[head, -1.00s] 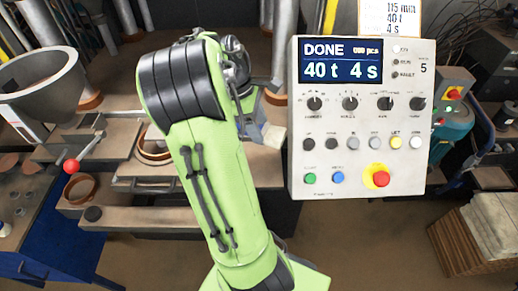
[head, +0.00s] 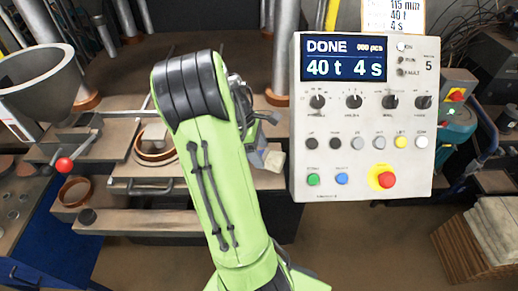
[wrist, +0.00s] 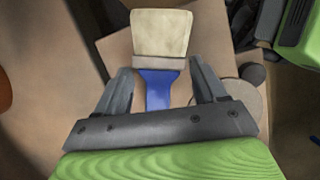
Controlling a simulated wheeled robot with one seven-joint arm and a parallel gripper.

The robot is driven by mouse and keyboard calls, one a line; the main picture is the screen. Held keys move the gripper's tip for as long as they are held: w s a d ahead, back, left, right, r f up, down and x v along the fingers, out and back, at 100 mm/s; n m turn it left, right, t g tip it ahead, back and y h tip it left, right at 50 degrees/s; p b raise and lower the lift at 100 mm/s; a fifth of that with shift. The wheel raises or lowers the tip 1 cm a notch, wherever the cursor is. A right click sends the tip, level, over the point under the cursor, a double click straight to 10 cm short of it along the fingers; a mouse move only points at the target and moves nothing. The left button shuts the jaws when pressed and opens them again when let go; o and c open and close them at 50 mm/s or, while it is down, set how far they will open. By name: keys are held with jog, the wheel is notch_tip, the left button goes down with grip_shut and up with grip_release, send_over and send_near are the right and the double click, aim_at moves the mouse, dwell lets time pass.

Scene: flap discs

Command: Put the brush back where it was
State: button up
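The brush has pale cream bristles (wrist: 160,34) and a blue handle (wrist: 158,88) in the wrist view. My gripper (wrist: 160,68) is open, with one grey finger on each side of the handle and a visible gap on both sides. The bristles extend beyond the fingertips, and the lower end of the handle is hidden behind the gripper body. In the head view, a pale block that looks like the bristles (head: 273,160) shows just right of my green arm. My arm hides most of the gripper there.
The control panel (head: 362,120) reads DONE and stands close to the right of my arm. A ring mould (head: 155,143) lies left of my arm on the press bench. A large hopper (head: 36,82) and red-knobbed lever (head: 64,164) are at the left.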

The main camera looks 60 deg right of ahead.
jog(key=o, duration=0.3)
jog(key=p+v, duration=0.3)
jog(key=v, duration=0.9)
jog(key=shift+r+p, duration=0.2)
jog(key=shift+p, duration=0.1)
jog(key=shift+w+a, duration=0.1)
jog(key=shift+a, duration=0.05)
jog(key=w+a+r+m+t, duration=0.1)
jog(key=w+a+r+t, duration=0.25)
jog(key=a, duration=0.65)
jog(key=s+a+t, duration=0.2)
jog(key=a, duration=0.5)
jog(key=s+a+r+m+t, duration=0.1)
jog(key=s+a+t, duration=0.1)
jog(key=a, duration=0.5)
jog(key=s+a+m+t+y, duration=0.1)
jog(key=s+a+t, duration=0.1)
jog(key=a, duration=0.5)
jog(key=shift+s+a+r, duration=0.15)
jog(key=shift+s+r, duration=0.1)
jog(key=shift+s, duration=0.05)
